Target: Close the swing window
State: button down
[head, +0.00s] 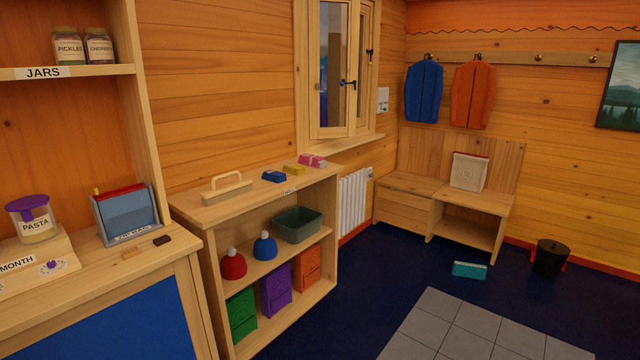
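The swing window (313,100) is in the wooden log wall, at the top middle of the head view. It has a pale wooden frame and glass panes, and its top is cut off by the picture edge. A dark handle (348,84) sits near the middle of the window. A second dark fitting (369,52) is on the narrower right-hand part. I cannot tell for sure how far the sash stands from its frame. My gripper is not in view.
A low shelf unit (185,207) with boxes and hats stands left of the window, and a white radiator (353,203) below it. A bench (405,181) stands in the corner. A teal box (469,270) and black bin (550,258) are on the floor.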

aim_at(353, 29)
jog(key=i, duration=2.3)
jog(key=i+j, duration=0.1)
jog(key=i, duration=2.2)
jog(key=l+z, duration=0.05)
jog(key=l, duration=0.05)
